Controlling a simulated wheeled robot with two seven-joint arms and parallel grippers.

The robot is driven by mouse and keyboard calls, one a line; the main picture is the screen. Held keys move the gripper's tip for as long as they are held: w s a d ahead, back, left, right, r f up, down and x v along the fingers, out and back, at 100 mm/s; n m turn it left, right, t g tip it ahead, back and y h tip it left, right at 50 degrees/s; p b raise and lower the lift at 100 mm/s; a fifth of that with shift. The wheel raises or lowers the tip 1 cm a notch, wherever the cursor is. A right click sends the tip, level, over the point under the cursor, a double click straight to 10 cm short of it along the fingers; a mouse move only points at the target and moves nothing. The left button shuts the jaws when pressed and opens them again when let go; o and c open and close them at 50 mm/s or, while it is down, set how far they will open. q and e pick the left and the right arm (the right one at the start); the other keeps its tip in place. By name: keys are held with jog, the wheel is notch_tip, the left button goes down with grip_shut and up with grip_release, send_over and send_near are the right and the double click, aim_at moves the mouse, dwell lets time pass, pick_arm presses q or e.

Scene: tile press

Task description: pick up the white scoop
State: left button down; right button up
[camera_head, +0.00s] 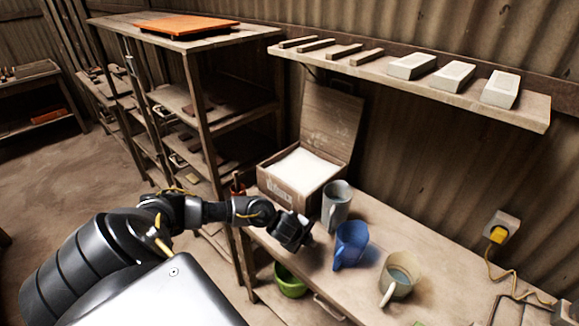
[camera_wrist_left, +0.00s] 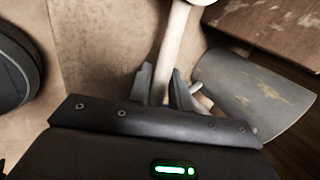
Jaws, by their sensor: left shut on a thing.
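The white scoop (camera_wrist_left: 175,45) shows in the left wrist view as a pale, slim handle running up to a white part cut off at the top edge. My left gripper (camera_wrist_left: 161,84) is shut on this handle, one dark finger on each side. In the head view my left gripper (camera_head: 296,234) is over the near left edge of the workbench, left of the blue jug and below the grey mug. I cannot make out the scoop in the head view. My right gripper is not in view.
An open cardboard box (camera_head: 297,182) of white powder stands behind the gripper. A grey mug (camera_head: 336,207), a blue jug (camera_head: 351,246) and a cream jug (camera_head: 397,277) stand on the workbench (camera_head: 450,240) to its right. A green bucket (camera_head: 290,281) is below the bench edge.

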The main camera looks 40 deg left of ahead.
pick_arm(q)
jog(key=shift+r, duration=0.5)
notch_tip(320, 180, up, 3)
jog(key=shift+s+f, duration=0.1)
jog(key=s+d+r+p, duration=0.4)
jog(key=s+r, duration=0.5)
jog(key=s, duration=0.4)
jog(key=shift+r+p, duration=0.2)
jog(key=shift+p, duration=0.25)
